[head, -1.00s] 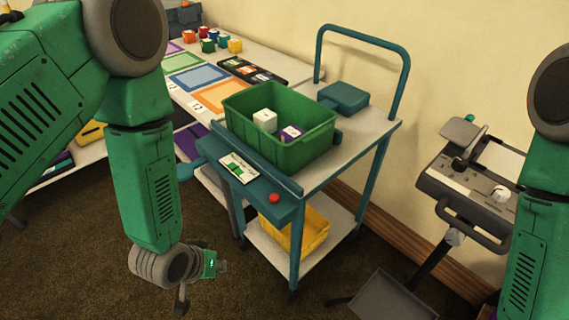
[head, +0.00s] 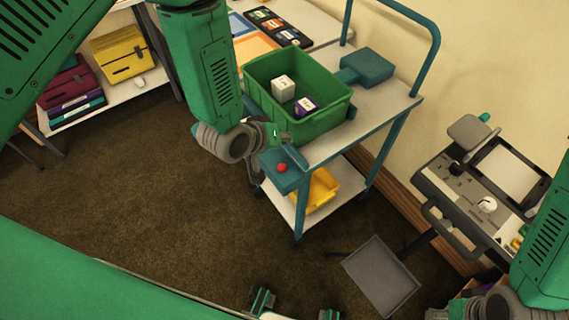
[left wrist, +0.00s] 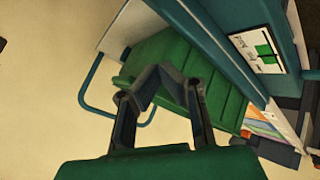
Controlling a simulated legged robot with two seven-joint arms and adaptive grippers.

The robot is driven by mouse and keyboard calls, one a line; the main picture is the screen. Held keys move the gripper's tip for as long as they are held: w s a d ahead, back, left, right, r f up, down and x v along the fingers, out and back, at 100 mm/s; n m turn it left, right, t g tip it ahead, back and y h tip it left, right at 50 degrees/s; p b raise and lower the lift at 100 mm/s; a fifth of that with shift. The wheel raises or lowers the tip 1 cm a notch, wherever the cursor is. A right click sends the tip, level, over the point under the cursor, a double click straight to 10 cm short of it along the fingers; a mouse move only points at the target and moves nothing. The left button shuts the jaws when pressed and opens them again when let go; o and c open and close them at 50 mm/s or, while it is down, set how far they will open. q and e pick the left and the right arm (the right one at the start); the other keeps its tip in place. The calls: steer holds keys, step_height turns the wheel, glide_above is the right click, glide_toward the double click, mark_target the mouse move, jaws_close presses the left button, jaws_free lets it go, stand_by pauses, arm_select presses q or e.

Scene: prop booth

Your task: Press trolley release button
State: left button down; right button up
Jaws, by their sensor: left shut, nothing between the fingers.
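A clear gap shows between gripper and button. In the left wrist view my left gripper's fingers (left wrist: 158,76) meet in front of the green bin; the button does not show there. My right wrist shows at the lower right of the head view, but its fingers are not visible.
The green bin (head: 322,124) on the trolley top holds a white and a purple block. A yellow tray (head: 321,190) is on the lower shelf. A grey console (head: 465,195) stands at right. A shelf with boxes is at left. Open carpet lies in front.

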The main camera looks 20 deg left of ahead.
arm_select(q)
steer(key=b, duration=0.5)
glide_above(279, 166)
step_height(279, 166, down, 6)
steer(key=shift+r, duration=0.25)
steer(key=f+b, duration=0.1)
steer(key=f, duration=0.2)
steer(key=shift+d+b, duration=0.35)
steer(key=shift+d+f, duration=0.15)
steer(key=shift+d, duration=0.15)
steer(key=shift+a, duration=0.5)
steer(key=shift+d, duration=0.4)
steer(key=shift+a, duration=0.3)
